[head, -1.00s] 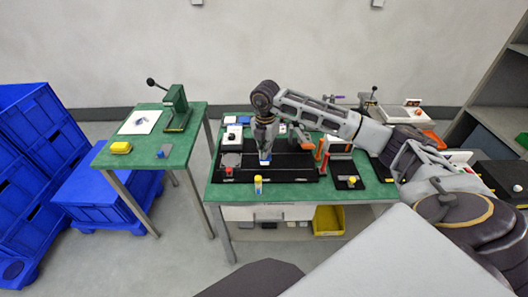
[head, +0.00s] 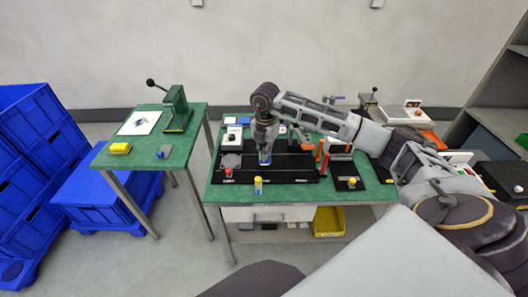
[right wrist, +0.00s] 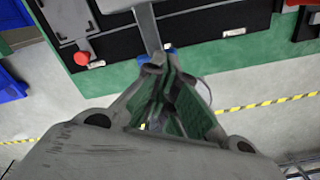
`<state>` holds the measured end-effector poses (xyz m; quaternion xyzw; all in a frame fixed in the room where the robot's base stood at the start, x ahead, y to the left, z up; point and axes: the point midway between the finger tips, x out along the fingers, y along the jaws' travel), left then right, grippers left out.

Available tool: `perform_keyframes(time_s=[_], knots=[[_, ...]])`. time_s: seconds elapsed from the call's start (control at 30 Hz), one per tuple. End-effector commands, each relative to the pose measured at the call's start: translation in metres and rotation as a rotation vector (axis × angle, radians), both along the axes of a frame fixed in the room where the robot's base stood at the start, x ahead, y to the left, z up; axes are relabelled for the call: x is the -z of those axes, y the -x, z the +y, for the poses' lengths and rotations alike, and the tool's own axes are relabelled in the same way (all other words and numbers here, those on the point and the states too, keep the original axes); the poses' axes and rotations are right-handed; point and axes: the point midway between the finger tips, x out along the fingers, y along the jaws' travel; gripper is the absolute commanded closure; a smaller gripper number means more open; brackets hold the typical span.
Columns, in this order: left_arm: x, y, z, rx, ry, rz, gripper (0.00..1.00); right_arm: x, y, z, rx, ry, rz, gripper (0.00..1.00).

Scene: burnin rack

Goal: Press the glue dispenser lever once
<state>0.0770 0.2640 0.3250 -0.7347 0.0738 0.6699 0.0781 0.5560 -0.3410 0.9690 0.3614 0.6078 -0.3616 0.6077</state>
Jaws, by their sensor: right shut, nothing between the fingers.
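My right gripper (head: 265,153) points down over the black fixture (head: 292,174) on the middle green table. It is shut and empty. In the right wrist view, my right gripper (right wrist: 154,62) has its fingertips at the end of a grey lever-like bar (right wrist: 147,25), which I take for the dispenser lever. The fingertips appear to meet the bar's end, but I cannot tell if they touch. The dispenser body is largely hidden. My left gripper is out of view.
A red button (right wrist: 82,58) sits on the fixture's left side. A green lever press (head: 177,108) is on the left table, and blue crates (head: 105,195) stand further left. The floor between the tables is clear.

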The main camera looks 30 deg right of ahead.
Motion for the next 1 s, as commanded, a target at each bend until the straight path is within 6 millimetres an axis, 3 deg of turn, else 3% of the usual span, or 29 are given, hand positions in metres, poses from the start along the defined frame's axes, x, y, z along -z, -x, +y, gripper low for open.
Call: perform_keyframes(time_s=[1.0], knots=[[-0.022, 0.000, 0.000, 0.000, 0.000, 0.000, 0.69, -0.034, 0.002, 0.001, 0.000, 0.000, -0.001, 1.00]])
